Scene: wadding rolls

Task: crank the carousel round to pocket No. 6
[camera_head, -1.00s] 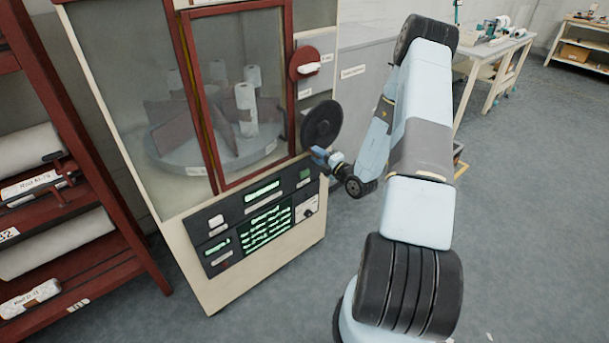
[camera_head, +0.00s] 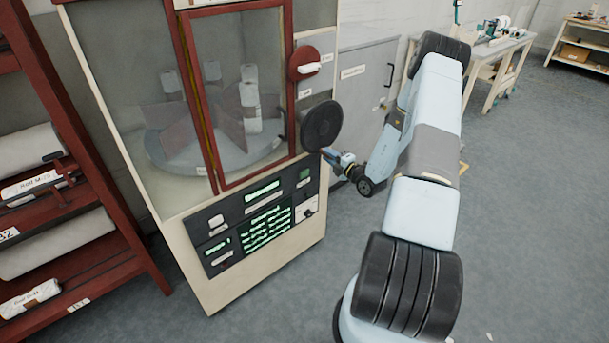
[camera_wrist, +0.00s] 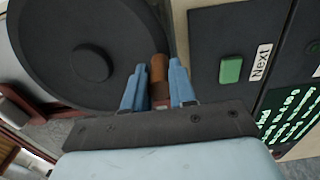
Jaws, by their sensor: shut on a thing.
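The carousel (camera_head: 183,160) is a round grey platform with reddish dividers behind the cabinet's glass. White rolls (camera_head: 249,95) stand in several of its pockets. The crank wheel (camera_head: 321,125) is a black disc on the cabinet's right side; it also fills the upper left of the wrist view (camera_wrist: 50,50). My gripper (camera_head: 330,154) is at the wheel's lower right rim. In the wrist view its blue fingers (camera_wrist: 157,85) are shut on the brown crank handle (camera_wrist: 158,70). I cannot read any pocket number.
A dark control panel (camera_head: 262,222) with green text sits below the window. A green button labelled "Next" (camera_wrist: 231,70) is close to my gripper's right. A red rack with rolls (camera_head: 50,200) stands at left. A workbench (camera_head: 490,65) is at the back right; open floor lies right.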

